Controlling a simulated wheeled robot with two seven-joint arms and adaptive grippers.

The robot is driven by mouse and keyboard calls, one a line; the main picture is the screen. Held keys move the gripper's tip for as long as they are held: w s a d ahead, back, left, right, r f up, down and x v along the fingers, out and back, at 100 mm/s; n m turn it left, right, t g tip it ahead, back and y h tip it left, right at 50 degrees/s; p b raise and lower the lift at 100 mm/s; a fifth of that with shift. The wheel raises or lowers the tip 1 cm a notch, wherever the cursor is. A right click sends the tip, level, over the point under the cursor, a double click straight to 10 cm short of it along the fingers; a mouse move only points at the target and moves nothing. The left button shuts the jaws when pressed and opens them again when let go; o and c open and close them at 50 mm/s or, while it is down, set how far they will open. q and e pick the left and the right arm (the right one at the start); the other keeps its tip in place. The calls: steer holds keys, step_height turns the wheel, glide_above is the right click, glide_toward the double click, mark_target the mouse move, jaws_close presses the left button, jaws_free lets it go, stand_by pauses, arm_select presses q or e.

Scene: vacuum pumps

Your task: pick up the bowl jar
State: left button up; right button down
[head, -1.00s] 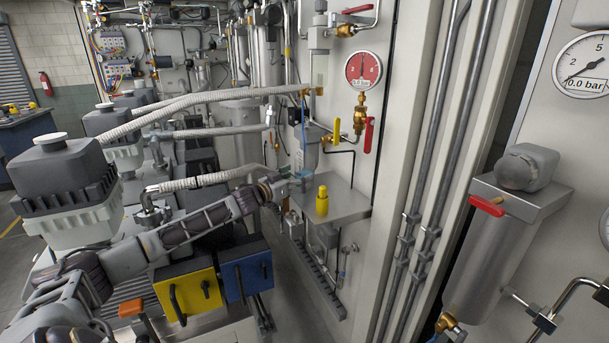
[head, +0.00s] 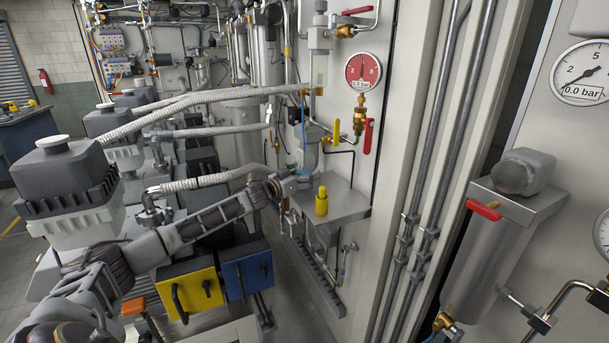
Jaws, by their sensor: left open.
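What looks like the bowl jar (head: 309,153), a small grey translucent cylinder, is upright near the wall panel, just above the steel shelf (head: 343,206). My left gripper (head: 308,178) reaches in from the left at the jar's lower end. Its jaws are open and overlap the jar's base in the picture. I cannot tell whether they touch it. The gripper hides part of the jar's bottom and the shelf's left side. My right gripper is not in view.
A yellow-handled valve (head: 336,133), a red lever (head: 368,135) and a red gauge (head: 362,71) are right of the jar. Ribbed hoses (head: 205,133) run above my left arm.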

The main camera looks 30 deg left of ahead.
mark_target(310, 158)
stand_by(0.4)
arm_select(q)
steer(key=c, duration=1.3)
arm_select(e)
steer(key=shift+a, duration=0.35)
arm_select(q)
steer(key=shift+o, duration=0.2)
steer(key=shift+r, duration=0.2)
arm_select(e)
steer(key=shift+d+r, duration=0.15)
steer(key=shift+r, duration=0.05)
